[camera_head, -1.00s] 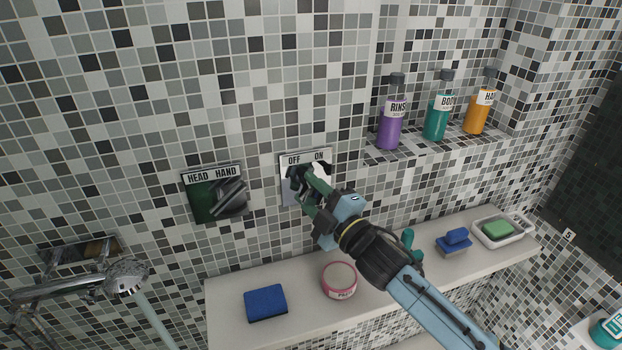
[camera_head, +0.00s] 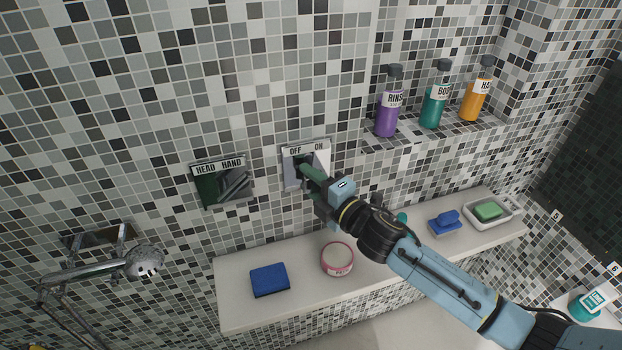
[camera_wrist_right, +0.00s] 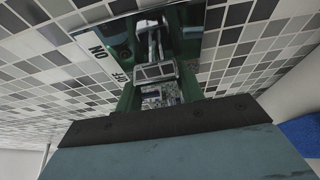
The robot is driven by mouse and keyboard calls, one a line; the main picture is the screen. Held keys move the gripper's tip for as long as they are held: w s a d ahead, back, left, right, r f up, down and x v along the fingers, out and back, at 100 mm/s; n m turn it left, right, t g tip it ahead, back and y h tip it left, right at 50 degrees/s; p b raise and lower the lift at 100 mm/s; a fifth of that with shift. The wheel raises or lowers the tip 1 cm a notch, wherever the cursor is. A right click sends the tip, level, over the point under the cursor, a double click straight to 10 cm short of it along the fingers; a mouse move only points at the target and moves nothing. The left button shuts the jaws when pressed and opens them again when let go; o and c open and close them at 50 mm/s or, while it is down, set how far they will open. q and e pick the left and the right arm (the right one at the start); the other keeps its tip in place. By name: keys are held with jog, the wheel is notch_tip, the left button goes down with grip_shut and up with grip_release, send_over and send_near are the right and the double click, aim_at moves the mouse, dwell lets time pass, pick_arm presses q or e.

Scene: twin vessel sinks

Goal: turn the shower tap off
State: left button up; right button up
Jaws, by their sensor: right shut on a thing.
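The shower tap is a shiny wall plate (camera_head: 320,172) marked OFF on the left and ON on the right. In the right wrist view the metal handle (camera_wrist_right: 155,70) shows between the green fingers, close to the OFF label. The hand shower head (camera_head: 143,263) hangs on the wall at lower left, and no water stream shows below it. My left gripper is out of view.
A HEAD/HAND plate (camera_head: 222,185) sits left of the tap. Below is a ledge (camera_head: 310,285) with a blue sponge (camera_head: 269,279), a pink-rimmed tub (camera_head: 337,259) and a soap dish (camera_head: 505,217). Several bottles, one purple (camera_head: 388,108), stand in the niche at upper right.

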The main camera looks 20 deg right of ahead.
jog(key=o, duration=1)
jog(key=b+v, duration=0.1)
jog(key=v, duration=1.2)
jog(key=shift+s+b, duration=0.2)
jog(key=shift+b, duration=0.2)
jog(key=shift+d, duration=0.15)
